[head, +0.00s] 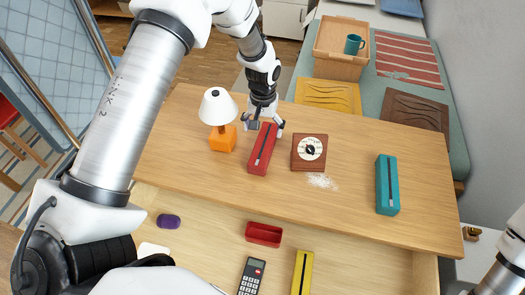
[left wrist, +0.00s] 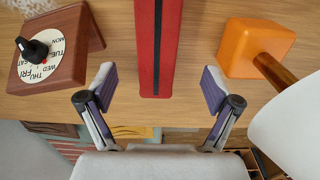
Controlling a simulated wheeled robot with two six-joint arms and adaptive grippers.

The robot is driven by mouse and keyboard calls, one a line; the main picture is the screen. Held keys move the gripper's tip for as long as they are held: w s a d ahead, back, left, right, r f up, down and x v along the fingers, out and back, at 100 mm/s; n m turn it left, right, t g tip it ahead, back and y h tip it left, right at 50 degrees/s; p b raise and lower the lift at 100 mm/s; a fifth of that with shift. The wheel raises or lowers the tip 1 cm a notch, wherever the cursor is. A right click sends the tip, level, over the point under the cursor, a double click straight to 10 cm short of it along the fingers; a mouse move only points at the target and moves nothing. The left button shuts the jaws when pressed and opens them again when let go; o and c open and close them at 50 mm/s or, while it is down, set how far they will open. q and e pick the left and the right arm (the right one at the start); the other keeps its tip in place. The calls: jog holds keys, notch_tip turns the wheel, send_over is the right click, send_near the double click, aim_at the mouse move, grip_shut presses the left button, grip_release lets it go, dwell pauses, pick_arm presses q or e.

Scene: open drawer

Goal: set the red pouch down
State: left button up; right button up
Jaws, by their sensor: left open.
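The red pouch (head: 262,152), a long block shape with a dark zip along its top, lies on the wooden desk top between the lamp and the dial box. In the left wrist view the red pouch (left wrist: 173,50) reaches from the top edge down to between the fingertips. My left gripper (head: 264,125) is at the pouch's far end. In the left wrist view the left gripper (left wrist: 159,84) is open, with a visible gap on each side of the pouch. My right gripper is out of frame; only part of that arm shows at the lower right.
An orange-based lamp (head: 222,141) stands left of the pouch, and a wooden dial box (head: 309,152) close on its right. The open drawer below holds a red tray (head: 263,234), calculator (head: 251,277) and yellow pouch (head: 302,272).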

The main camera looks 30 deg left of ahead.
aim_at(264, 143)
pick_arm(q)
jog(key=shift+d+f, duration=0.2)
jog(key=shift+f, duration=0.55)
notch_tip(264, 143, down, 6)
jog(key=shift+w+f+p, duration=0.1)
jog(key=shift+f+p, duration=0.15)
jog(key=shift+p, duration=0.7)
jog(key=c, duration=1.5)
jog(key=shift+r, duration=0.2)
